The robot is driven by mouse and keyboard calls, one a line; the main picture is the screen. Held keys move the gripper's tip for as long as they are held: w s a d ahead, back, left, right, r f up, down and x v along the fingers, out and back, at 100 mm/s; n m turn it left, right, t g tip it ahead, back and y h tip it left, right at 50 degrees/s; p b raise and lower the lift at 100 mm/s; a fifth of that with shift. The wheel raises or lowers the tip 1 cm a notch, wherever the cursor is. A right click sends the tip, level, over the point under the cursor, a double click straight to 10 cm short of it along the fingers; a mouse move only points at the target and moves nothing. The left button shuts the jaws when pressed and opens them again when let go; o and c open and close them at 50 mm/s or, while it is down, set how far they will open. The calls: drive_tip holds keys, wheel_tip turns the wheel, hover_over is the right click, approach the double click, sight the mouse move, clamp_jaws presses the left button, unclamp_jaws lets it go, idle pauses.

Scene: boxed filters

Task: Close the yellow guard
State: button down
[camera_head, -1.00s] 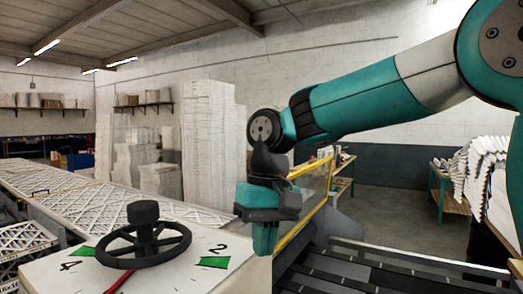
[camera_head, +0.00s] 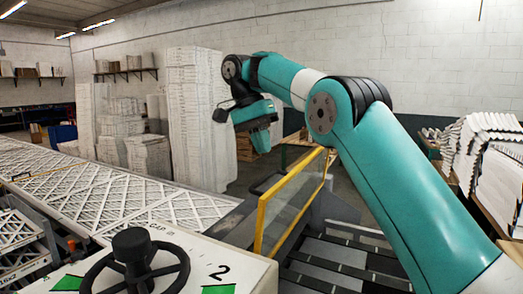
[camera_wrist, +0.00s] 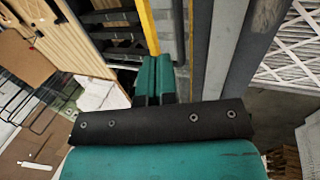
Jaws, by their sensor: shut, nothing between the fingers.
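The yellow guard (camera_head: 261,228) is a yellow-edged frame with a clear panel. It stands upright along the left side of the dark slatted bed, its top rail sloping up to the right. In the wrist view my gripper's teal fingers (camera_wrist: 153,75) are together and empty. A yellow bar (camera_wrist: 149,26), likely the guard's edge, shows just beyond the fingertips; I cannot tell whether they touch.
A panel with a black handwheel (camera_head: 135,250) stands at the front left. A conveyor of white lattice filters (camera_head: 95,195) runs behind it. Tall white stacks (camera_head: 195,115) stand at the back. Pleated filters (camera_head: 470,145) are on the right.

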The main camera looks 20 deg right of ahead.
sight(271, 173)
drive_tip(key=shift+b+x, duration=1.65)
drive_tip(key=shift+x, duration=1.9)
drive_tip(key=shift+s, duration=0.1)
